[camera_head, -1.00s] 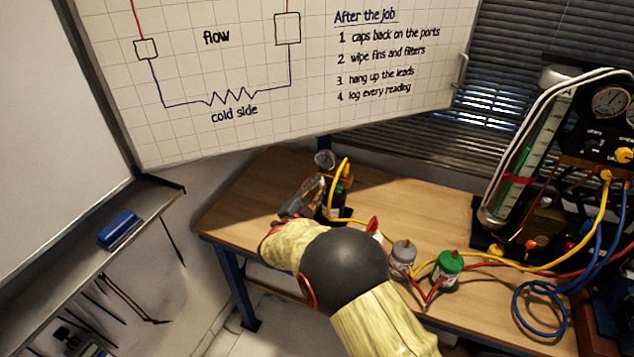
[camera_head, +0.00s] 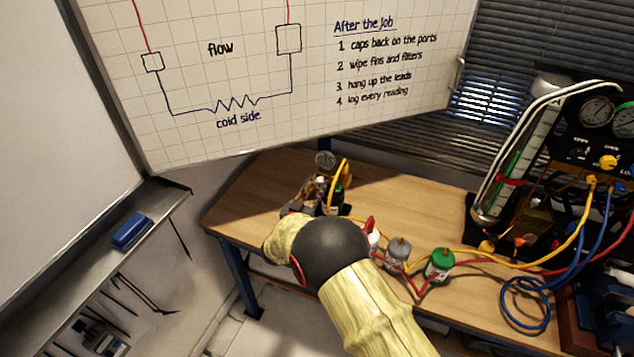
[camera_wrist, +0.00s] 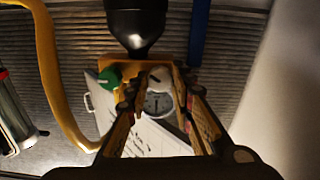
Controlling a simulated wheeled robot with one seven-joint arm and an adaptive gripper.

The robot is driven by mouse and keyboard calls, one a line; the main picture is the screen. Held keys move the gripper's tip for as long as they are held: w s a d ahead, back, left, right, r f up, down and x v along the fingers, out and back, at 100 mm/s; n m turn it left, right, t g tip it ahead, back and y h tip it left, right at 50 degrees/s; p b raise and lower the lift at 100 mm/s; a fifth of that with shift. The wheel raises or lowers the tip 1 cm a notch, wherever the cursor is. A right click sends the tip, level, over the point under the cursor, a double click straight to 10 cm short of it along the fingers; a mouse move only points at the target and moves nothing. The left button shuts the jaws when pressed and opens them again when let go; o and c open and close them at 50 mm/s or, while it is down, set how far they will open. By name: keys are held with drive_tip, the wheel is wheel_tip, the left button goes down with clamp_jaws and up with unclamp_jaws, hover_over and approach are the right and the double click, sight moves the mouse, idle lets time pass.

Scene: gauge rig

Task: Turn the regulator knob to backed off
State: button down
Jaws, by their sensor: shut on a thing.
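A gauge face (camera_wrist: 158,104) shows between the fingers. A green knob (camera_wrist: 110,77) and a black rounded part (camera_wrist: 136,25) sit close by. The knob's setting cannot be read.
A grey-topped canister (camera_head: 398,250) and a green canister (camera_head: 440,263) stand right of my arm, with red and yellow hoses. A gauge manifold (camera_head: 600,150) with coiled blue hose (camera_head: 530,310) is at the right. The bench's (camera_head: 420,205) middle is clear. A whiteboard (camera_head: 290,80) stands behind.

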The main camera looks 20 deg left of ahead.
drive_tip(key=n+p, duration=0.1)
drive_tip(key=n, duration=0.2)
drive_tip(key=shift+n+p, duration=0.3)
drive_tip(key=shift+p, duration=0.1)
drive_tip(key=shift+f+n+p, duration=0.15)
drive_tip(key=shift+n+p, duration=0.55)
drive_tip(key=shift+n, duration=0.9)
drive_tip(key=c, duration=1.5)
unclamp_jaws()
drive_tip(key=shift+c, duration=0.2)
drive_tip(key=shift+s, duration=0.1)
drive_tip(key=s+a, duration=0.1)
drive_tip(key=s, duration=1)
drive_tip(key=shift+s, duration=0.4)
drive_tip(key=shift+a, duration=0.1)
